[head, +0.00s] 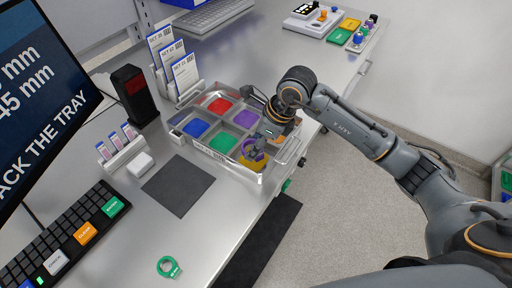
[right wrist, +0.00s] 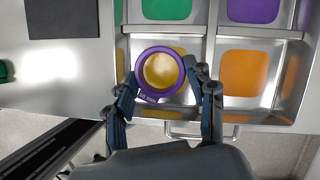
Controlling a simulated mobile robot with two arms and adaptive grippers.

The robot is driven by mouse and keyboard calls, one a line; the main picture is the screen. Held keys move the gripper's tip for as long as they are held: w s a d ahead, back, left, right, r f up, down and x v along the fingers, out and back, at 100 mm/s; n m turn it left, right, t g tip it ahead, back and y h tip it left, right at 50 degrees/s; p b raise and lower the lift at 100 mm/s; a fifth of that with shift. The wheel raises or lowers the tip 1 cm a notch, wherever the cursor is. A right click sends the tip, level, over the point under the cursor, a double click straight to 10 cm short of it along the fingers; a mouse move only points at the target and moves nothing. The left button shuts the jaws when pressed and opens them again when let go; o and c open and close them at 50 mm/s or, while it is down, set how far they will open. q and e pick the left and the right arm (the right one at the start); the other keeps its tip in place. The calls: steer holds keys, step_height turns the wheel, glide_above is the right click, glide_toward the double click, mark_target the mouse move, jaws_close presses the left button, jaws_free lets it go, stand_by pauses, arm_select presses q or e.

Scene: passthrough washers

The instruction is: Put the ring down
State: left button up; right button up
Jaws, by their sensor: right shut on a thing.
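A purple ring (right wrist: 139,76) with a small printed label is held between the two fingers of my right gripper (right wrist: 160,80) in the right wrist view. The yellow pad of a tray compartment shows through the ring's opening. In the head view, my right gripper (head: 256,147) is over the near corner of the metal tray (head: 232,169), at the yellow compartment (head: 254,164). The fingers and wrist partly hide the ring there. I cannot tell whether the ring touches the compartment floor. My left gripper is not in view.
The tray also has red, purple, blue, green and orange compartments. A green ring (head: 169,267) lies on the bench near the front. A dark mat (head: 178,186) lies left of the tray. A keyboard (head: 68,240), card holders and a black device (head: 134,95) stand further left.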

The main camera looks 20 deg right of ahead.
step_height(320, 180, down, 3)
steer(key=shift+w+d+f+p, duration=0.1)
steer(key=shift+w+p, duration=0.05)
steer(key=shift+p, duration=0.75)
steer(key=shift+f, duration=0.15)
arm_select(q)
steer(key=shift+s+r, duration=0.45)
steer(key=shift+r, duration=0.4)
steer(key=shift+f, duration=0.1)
arm_select(e)
steer(key=shift+f, duration=0.1)
steer(key=shift+f+b, duration=0.15)
steer(key=shift+b, duration=0.2)
steer(key=o, duration=0.7)
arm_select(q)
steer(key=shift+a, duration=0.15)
